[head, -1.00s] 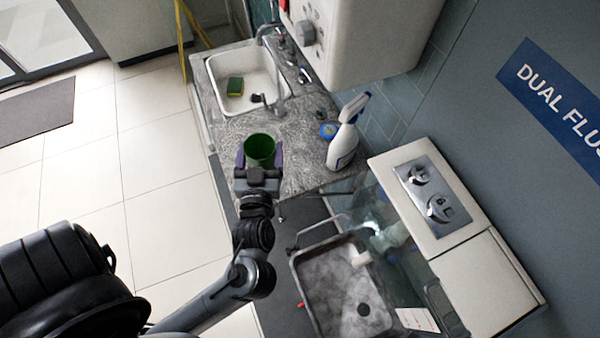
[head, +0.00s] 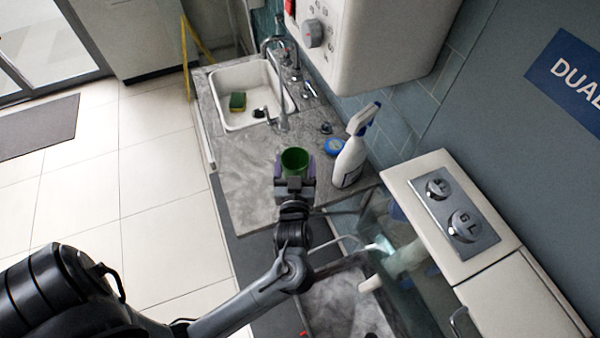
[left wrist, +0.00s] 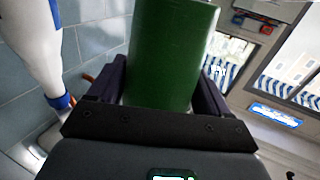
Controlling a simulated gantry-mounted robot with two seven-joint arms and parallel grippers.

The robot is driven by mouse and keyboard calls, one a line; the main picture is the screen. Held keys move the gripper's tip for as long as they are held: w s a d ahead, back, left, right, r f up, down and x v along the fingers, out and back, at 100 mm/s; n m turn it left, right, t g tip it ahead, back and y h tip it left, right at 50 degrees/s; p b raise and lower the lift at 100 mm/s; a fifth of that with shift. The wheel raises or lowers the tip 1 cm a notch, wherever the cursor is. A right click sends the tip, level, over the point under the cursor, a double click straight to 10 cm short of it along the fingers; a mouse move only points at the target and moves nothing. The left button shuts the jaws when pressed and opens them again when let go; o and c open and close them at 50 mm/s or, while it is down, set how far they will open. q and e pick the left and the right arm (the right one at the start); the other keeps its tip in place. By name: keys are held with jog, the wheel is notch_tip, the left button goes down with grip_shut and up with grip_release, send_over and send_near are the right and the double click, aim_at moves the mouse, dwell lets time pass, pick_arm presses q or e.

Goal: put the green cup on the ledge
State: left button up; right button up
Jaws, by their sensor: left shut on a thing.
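The green cup (head: 295,160) is held upright by my left gripper (head: 295,178), with its open top facing up in the head view. The gripper's two fingers close on the cup's sides. In the left wrist view the cup (left wrist: 172,55) fills the upper middle between the fingers of the gripper (left wrist: 165,95). The cup appears over the grey countertop (head: 240,170); its height above it is hard to tell. A ledge (head: 440,210) with a flush plate stands at the right along the wall. My right gripper is not in view.
A white spray bottle (head: 352,152) stands just right of the cup, and shows close by in the left wrist view (left wrist: 35,45). A blue round item (head: 334,147) lies behind it. A sink (head: 240,88) holds a sponge (head: 238,101). A wall heater (head: 370,45) overhangs the counter.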

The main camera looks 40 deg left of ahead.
aim_at(300, 166)
pick_arm(q)
jog(key=shift+w+f, duration=0.5)
jog(key=shift+w, duration=0.35)
jog(key=shift+f+b, duration=0.65)
jog(key=shift+f, duration=1.35)
jog(key=shift+f, duration=0.15)
jog(key=o, duration=1)
jog(key=shift+c, duration=0.2)
jog(key=shift+p+v, duration=0.4)
jog(key=shift+v, duration=3.4)
